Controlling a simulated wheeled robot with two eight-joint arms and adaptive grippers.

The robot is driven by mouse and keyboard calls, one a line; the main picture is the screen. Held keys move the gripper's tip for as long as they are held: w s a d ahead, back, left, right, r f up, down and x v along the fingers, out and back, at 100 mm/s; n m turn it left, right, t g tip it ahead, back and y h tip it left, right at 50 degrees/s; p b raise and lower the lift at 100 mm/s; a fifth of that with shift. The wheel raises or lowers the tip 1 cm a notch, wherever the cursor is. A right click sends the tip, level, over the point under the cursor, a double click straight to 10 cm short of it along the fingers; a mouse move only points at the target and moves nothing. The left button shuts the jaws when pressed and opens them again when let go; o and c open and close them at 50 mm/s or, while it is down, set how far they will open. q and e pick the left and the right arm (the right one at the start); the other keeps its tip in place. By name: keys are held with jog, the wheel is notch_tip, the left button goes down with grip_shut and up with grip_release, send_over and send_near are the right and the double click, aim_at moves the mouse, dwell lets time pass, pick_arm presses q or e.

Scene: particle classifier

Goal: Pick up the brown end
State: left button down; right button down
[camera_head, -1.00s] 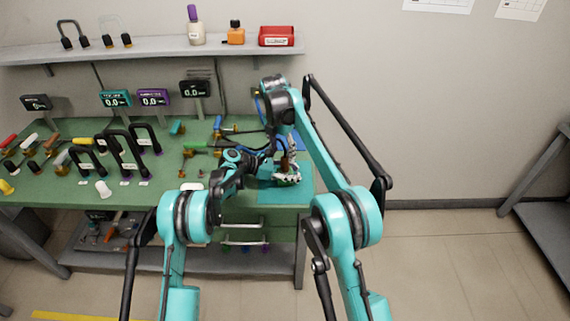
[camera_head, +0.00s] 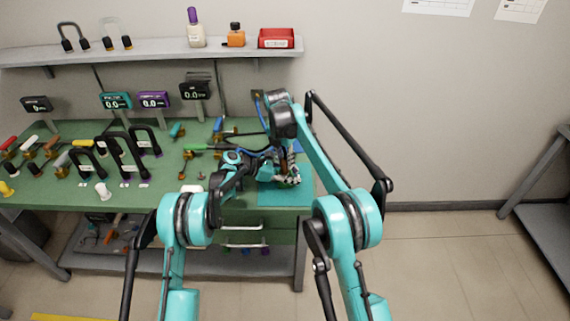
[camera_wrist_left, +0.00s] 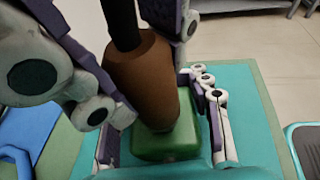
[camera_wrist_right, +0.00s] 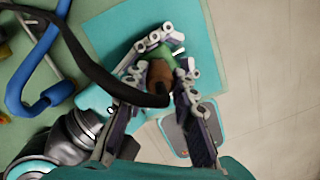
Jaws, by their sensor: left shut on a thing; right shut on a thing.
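The brown end (camera_wrist_left: 145,75) is a thick, tapered brown piece with a black cord or rod from its top. It stands roughly upright over a green block (camera_wrist_left: 168,147) in the left wrist view. It also shows in the right wrist view (camera_wrist_right: 160,72), partly hidden by the black cord. My right gripper (camera_wrist_right: 160,80) appears shut on the brown end. My left gripper (camera_wrist_left: 165,140) has its fingers on both sides of the green block, shut on it. Both grippers meet low over the teal mat (camera_head: 275,197), where the arms partly hide them in the head view.
Several coloured tools and black U-shaped parts (camera_head: 125,155) lie on the green bench left of my grippers. Blue cables (camera_wrist_right: 35,70) run close by. Small displays (camera_head: 152,99) stand behind. A shelf (camera_head: 150,48) is above.

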aim_at(285, 159)
notch_tip(285, 159, up, 9)
jog(key=shift+w+r, duration=0.15)
jog(key=shift+r, duration=0.35)
pick_arm(q)
jog(key=c, duration=0.6)
grip_release()
jog(key=shift+c, duration=0.2)
